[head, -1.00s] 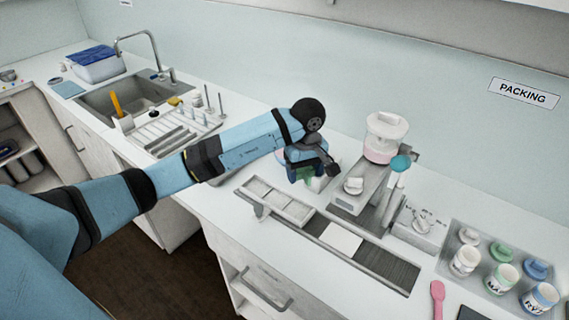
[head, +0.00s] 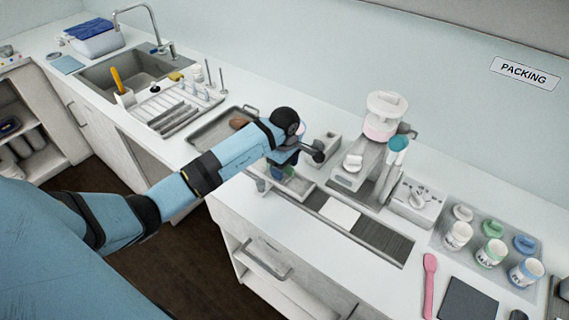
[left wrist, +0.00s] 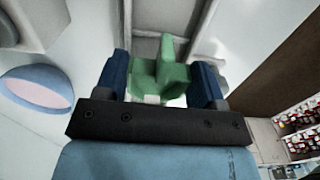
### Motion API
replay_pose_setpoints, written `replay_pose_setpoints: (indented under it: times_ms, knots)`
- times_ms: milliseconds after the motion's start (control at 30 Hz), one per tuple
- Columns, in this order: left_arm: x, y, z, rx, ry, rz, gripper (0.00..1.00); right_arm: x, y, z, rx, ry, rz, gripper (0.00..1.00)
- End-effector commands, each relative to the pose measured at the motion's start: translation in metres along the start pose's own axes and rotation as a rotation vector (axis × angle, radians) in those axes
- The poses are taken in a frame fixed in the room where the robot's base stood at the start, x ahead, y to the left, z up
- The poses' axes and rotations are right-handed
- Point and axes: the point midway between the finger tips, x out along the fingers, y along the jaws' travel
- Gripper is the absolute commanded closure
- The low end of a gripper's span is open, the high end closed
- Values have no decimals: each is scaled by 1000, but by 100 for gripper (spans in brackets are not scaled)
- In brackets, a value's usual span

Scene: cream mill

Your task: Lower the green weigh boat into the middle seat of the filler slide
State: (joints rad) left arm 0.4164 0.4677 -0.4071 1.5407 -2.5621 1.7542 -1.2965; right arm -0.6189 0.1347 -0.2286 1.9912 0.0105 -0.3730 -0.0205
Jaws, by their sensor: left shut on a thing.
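My left gripper (head: 283,176) is over the filler slide (head: 312,188), a pale divided tray lying along a long recess in the counter. The green weigh boat (head: 291,171) is at its fingers, low over the slide. In the left wrist view the blue fingertips (left wrist: 165,82) are shut on the green weigh boat (left wrist: 165,65), with the grey slide channel (left wrist: 147,50) beyond it. My arm and gripper hide much of the slide, including most of its seats. I cannot tell whether the boat touches the slide. My right gripper is not in view.
The mill (head: 383,120) stands right of the gripper. A white plate (head: 340,213) and dark ribbed strip (head: 383,242) continue the recess. A grey tray (head: 208,130) lies behind my arm. A pink spatula (head: 429,285) lies in front.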

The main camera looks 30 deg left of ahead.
Motion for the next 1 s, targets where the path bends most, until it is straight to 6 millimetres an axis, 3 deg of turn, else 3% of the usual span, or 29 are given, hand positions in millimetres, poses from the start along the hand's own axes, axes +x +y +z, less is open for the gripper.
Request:
replay_pose_setpoints:
  times_ms: [1000]
  knots:
    - [7,0,1,1,0,-1,59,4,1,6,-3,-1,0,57]
